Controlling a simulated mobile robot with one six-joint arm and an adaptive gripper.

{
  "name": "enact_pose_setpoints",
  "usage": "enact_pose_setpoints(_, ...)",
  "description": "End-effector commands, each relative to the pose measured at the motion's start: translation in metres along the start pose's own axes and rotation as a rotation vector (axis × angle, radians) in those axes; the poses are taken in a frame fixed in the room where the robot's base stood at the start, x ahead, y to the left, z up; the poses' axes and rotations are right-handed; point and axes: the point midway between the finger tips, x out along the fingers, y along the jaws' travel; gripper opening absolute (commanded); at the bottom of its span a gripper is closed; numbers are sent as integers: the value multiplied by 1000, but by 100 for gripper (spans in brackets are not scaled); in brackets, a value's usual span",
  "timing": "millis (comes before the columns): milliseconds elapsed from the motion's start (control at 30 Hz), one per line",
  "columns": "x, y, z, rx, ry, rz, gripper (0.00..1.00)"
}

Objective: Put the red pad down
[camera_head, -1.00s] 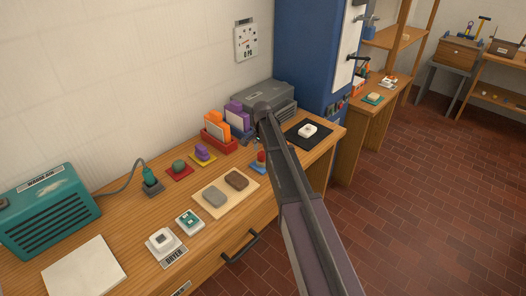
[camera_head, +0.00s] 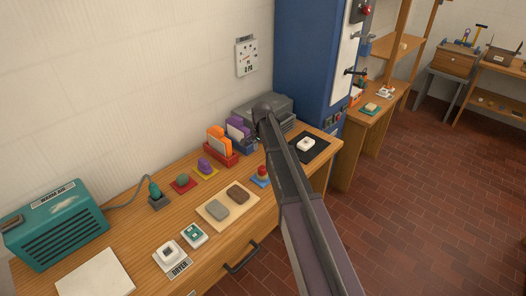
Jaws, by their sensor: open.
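A flat red square (camera_head: 178,187) lies on the wooden workbench with a rounded green piece (camera_head: 182,180) on it. A small red piece (camera_head: 263,170) sits on a blue square (camera_head: 259,182), close to the left side of my arm. Which of these is the red pad I cannot tell. A purple piece (camera_head: 204,164) on a yellow square (camera_head: 207,173) lies between them. My arm reaches from the lower right across the bench. My gripper does not show; the arm's far end is above the back of the bench.
A beige board (camera_head: 216,222) with a grey and a brown block lies mid-bench. A teal heater (camera_head: 58,224) stands left, a grey box (camera_head: 284,108) at the back. A red holder (camera_head: 223,158) keeps orange cards. A white piece lies on a black mat (camera_head: 320,147). Bare wood shows at the front.

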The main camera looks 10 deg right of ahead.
Motion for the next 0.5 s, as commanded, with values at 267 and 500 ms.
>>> enact_pose_setpoints(267, -10, 0, 0, 0, 0, 0, 81)
enact_pose_setpoints(500, -10, 0, 0, 0, 0, 0, 81)
